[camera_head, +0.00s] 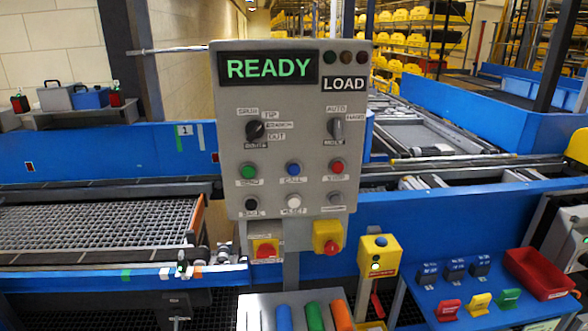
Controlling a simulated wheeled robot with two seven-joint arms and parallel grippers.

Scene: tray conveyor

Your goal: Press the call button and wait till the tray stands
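A grey control panel (232,190) faces me in the middle of the view. Its display (268,67) reads READY in green, with a LOAD plate (344,84) beside it. The blue call button (293,168) sits in the upper button row, between a green button (249,172) and a red button (337,166). Its small label appears to read CALL. Nothing covers it. I cannot clearly make out a tray on the conveyor. Neither of my grippers is in view.
A conveyor (95,222) with a mesh-like surface lies left, its blue rail in front. A yellow box (379,255) with a lit lamp stands right. A red bin (541,273) sits on the blue table.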

